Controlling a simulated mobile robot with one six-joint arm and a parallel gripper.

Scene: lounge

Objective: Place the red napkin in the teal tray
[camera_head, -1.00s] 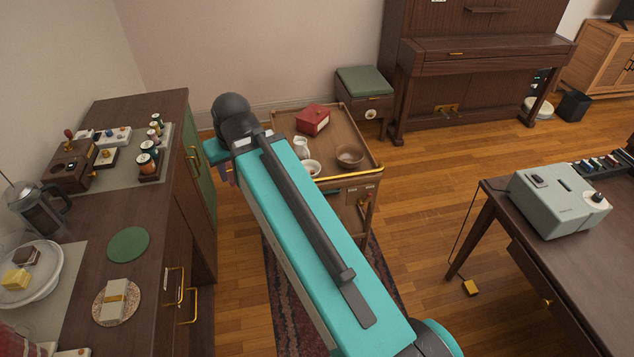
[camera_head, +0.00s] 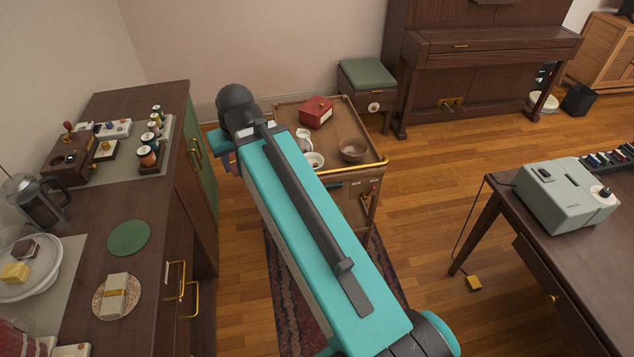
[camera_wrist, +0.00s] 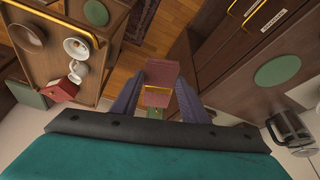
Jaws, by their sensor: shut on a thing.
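In the wrist view my gripper (camera_wrist: 157,97) is shut on the red napkin (camera_wrist: 165,74), a dusky pinkish-red folded piece with a gold band across it. The napkin sits between the two purple-grey fingers, apart from the cabinet and the cart. In the head view the napkin is hidden, and my arm covers most of the gripper.
A wooden cart (camera_head: 373,163) with a red box (camera_head: 316,112), brown bowl (camera_head: 352,149) and white cups stands beyond my arm. The left cabinet (camera_head: 80,210) holds a green disc (camera_head: 128,238) and cream napkin (camera_head: 116,294). A dark desk (camera_head: 500,215) stands right.

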